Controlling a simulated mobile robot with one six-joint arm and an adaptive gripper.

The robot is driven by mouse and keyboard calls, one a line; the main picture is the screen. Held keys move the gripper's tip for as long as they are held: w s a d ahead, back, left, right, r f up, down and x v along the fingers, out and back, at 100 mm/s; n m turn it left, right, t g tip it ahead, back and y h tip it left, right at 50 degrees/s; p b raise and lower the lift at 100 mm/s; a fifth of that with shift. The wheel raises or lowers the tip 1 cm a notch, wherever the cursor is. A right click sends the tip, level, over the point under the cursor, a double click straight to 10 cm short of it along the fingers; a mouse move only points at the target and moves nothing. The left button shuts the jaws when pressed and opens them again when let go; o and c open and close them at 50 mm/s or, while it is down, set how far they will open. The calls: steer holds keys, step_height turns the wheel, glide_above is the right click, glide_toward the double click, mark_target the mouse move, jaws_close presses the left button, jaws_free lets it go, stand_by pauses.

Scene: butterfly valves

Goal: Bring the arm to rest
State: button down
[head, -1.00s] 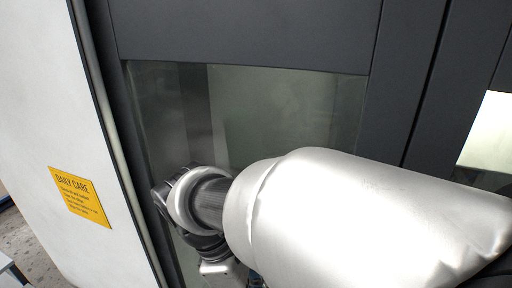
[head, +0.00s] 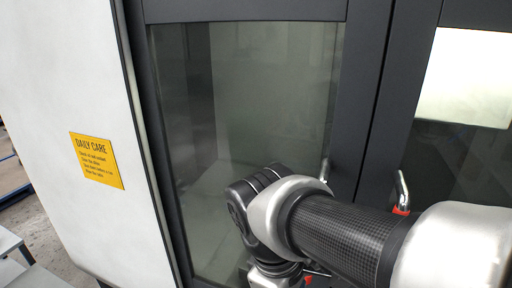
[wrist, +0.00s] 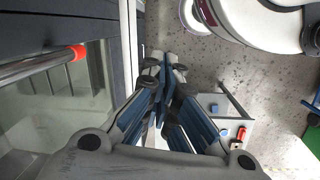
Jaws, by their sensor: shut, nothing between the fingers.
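My gripper (wrist: 166,66) shows in the wrist view, with its blue-and-dark fingers together at the tips and nothing between them. It hangs above the floor, to the right of a dark-framed glass door. In the head view my arm crosses the lower right in front of the machine's glass door (head: 265,95), and the gripper itself is out of that picture. No gap between the arm and the glass can be judged there.
Door handles with red ends stand out from the doors; one (head: 402,190) is close to my arm, and a handle bar (wrist: 40,64) crosses the wrist view's left. A white panel with a yellow sign (head: 97,161) stands left. A light tray (wrist: 232,128) holds small red and blue pieces.

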steer(key=s+d+f+m+t+b, duration=0.1)
steer(key=d+f+m+b, duration=0.1)
steer(key=f+b, duration=0.4)
steer(key=s+d+f+m+t+y+b, duration=0.1)
steer(key=s+d+f+m+t+b, duration=0.1)
steer(key=f+m+b, duration=0.3)
steer(key=s+d+f+m+t+y+b, duration=0.1)
steer(key=s+d+f+m+b, duration=0.1)
steer(key=d+f+m+b, duration=0.2)
step_height(320, 180, down, 4)
steer(key=b, duration=0.3)
steer(key=shift+d+t, duration=0.2)
steer(key=shift+t, duration=0.1)
